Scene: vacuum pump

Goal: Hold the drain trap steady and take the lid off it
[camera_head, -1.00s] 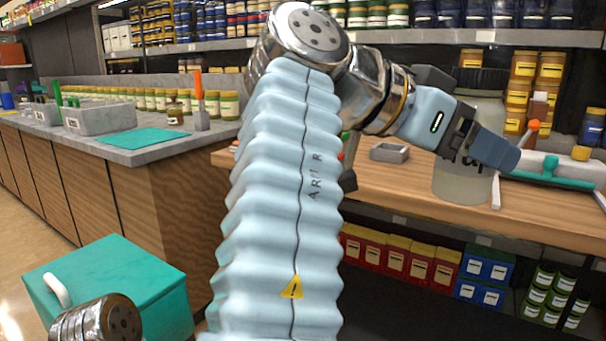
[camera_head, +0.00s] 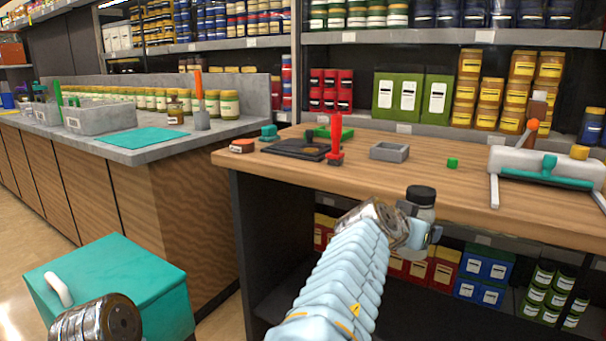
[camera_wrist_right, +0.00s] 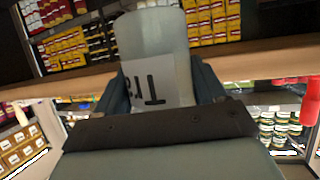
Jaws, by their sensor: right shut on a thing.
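The drain trap is a pale, see-through jar (camera_head: 422,212) with a black lid (camera_head: 421,194) on top, upright in the head view. My right gripper (camera_head: 418,235) is shut around the jar's body, below the lid. It holds the jar up at the front edge of the wooden bench. In the right wrist view the jar (camera_wrist_right: 155,45) is between the two fingers of my right gripper (camera_wrist_right: 163,88), with part of a dark-lettered white label showing. The lid cannot be made out there. My left gripper is not in view.
The middle of the bench is clear. A teal box (camera_head: 110,280) stands at lower left.

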